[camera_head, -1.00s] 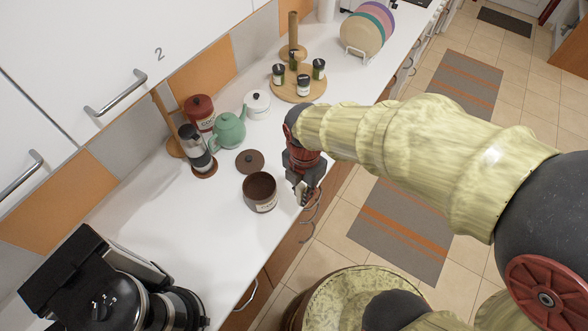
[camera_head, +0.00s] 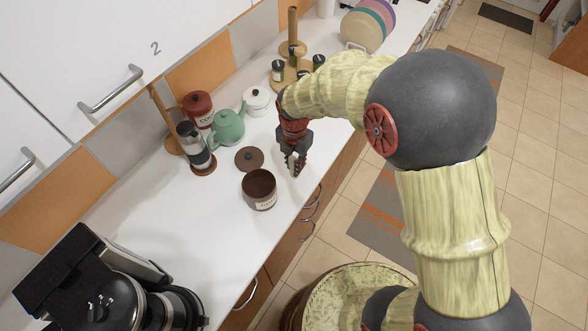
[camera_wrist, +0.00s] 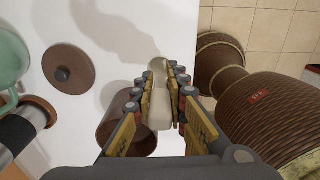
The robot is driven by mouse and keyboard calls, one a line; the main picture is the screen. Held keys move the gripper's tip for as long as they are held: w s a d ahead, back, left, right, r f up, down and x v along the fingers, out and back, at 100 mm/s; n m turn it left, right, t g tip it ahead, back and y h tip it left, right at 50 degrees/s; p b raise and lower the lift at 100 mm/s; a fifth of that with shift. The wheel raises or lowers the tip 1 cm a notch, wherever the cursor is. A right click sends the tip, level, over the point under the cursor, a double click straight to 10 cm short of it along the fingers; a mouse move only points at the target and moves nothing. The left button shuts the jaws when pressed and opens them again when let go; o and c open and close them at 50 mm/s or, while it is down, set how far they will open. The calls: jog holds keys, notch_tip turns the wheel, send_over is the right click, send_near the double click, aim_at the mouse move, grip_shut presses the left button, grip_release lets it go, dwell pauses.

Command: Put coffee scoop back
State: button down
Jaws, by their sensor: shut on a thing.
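My gripper (camera_head: 294,168) is shut on the pale coffee scoop (camera_wrist: 159,100), which points away from the wrist between the two fingers. In the head view, my gripper hangs over the counter, to the right of and slightly beyond the open brown canister (camera_head: 260,203). The canister stands upright with a pale label. In the wrist view, the canister (camera_wrist: 115,112) is at lower left, partly hidden by a finger. Its contents are too dark to tell. A brown round lid (camera_head: 249,159) with a knob lies on the counter behind the canister; it also shows in the wrist view (camera_wrist: 82,76).
A green teapot (camera_head: 228,127), a French press (camera_head: 195,150), a red canister (camera_head: 197,111) and a white pot (camera_head: 256,101) stand behind. A black coffee maker (camera_head: 95,285) is at front left. The white counter (camera_head: 190,225) between it and the canister is clear.

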jog(key=shift+w+f, duration=0.35)
jog(key=shift+f, duration=1.55)
jog(key=shift+f+b, duration=0.15)
jog(key=shift+b, duration=0.15)
jog(key=c, duration=1.8)
grip_release()
jog(key=shift+o, duration=0.2)
